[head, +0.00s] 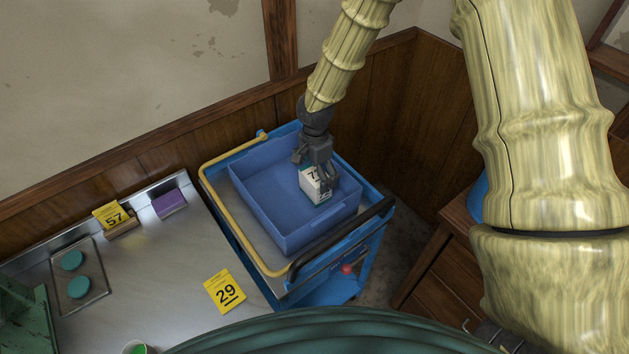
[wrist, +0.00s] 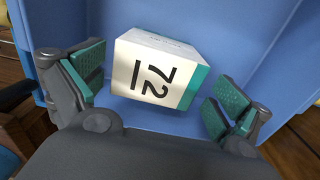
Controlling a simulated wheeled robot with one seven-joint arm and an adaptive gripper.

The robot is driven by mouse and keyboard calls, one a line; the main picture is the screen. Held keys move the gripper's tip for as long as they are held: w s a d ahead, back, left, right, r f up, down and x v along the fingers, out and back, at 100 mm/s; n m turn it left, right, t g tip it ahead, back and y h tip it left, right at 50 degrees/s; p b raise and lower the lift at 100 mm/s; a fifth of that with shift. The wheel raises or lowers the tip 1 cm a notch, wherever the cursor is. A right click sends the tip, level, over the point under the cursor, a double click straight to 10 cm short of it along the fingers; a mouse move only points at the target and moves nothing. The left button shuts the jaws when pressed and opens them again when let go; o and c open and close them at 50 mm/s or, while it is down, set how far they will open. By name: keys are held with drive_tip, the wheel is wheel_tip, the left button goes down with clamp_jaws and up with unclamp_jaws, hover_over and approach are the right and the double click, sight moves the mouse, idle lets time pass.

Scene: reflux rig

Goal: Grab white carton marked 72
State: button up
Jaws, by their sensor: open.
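The white carton marked 72 (head: 313,187) has a teal band and stands inside the blue bin (head: 259,208) on the cart. In the wrist view the carton (wrist: 152,70) shows its 72 face, turned sideways, with teal along its right side. My gripper (head: 315,170) reaches down into the bin at the carton and hides part of it. In the wrist view my gripper (wrist: 155,95) is open, with its teal-padded fingers on either side of the carton. A gap shows on the right; the left pad is close to the carton, and I cannot tell if it touches.
The bin walls surround the carton; the rest of the bin looks empty. The cart has a yellow rail (head: 222,228) and a black handle (head: 341,239).

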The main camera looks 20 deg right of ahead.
drive_tip(key=shift+s+f, duration=0.2)
drive_tip(key=shift+s, duration=0.25)
drive_tip(key=shift+s+f, duration=0.1)
drive_tip(key=shift+f, duration=0.15)
drive_tip(key=shift+w+f+p, duration=0.15)
drive_tip(key=shift+w+f, duration=0.15)
drive_tip(key=shift+f, duration=0.2)
drive_tip(key=shift+w+f+p, duration=0.15)
drive_tip(key=shift+w+f, duration=0.15)
drive_tip(key=shift+f, duration=0.2)
drive_tip(key=shift+s+r, duration=0.25)
drive_tip(key=shift+s, duration=0.1)
drive_tip(key=shift+w+f, duration=0.15)
drive_tip(key=c, duration=0.9)
drive_tip(key=shift+c, duration=1)
